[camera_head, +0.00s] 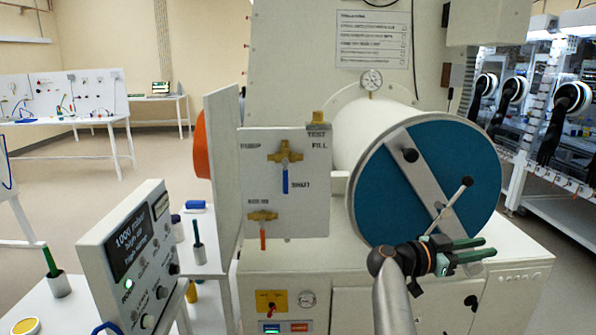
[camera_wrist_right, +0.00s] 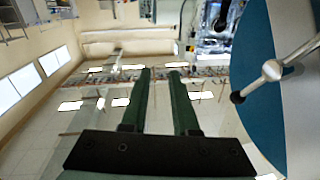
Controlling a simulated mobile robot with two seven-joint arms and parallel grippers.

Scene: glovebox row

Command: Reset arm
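My right gripper (camera_head: 489,246) is in front of the lower right part of a round blue door (camera_head: 385,190), its green fingers pointing right. The fingers are parallel with a gap between them, and nothing is held. In the right wrist view the gripper (camera_wrist_right: 160,71) shows the same empty gap, with the blue door (camera_wrist_right: 262,85) to its right. A thin metal handle with a dark ball end (camera_head: 467,182) rises from the door's grey crossbar (camera_head: 426,178), just above the gripper. The handle also shows in the right wrist view (camera_wrist_right: 272,70), apart from the fingers. My left gripper is not in view.
A valve panel (camera_head: 310,215) with blue and red levers stands left of the white chamber (camera_head: 365,125). A control box (camera_head: 130,260) with a display is at the lower left. Gloveboxes (camera_head: 555,110) with black gloves line the right. Floor is open at the back left.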

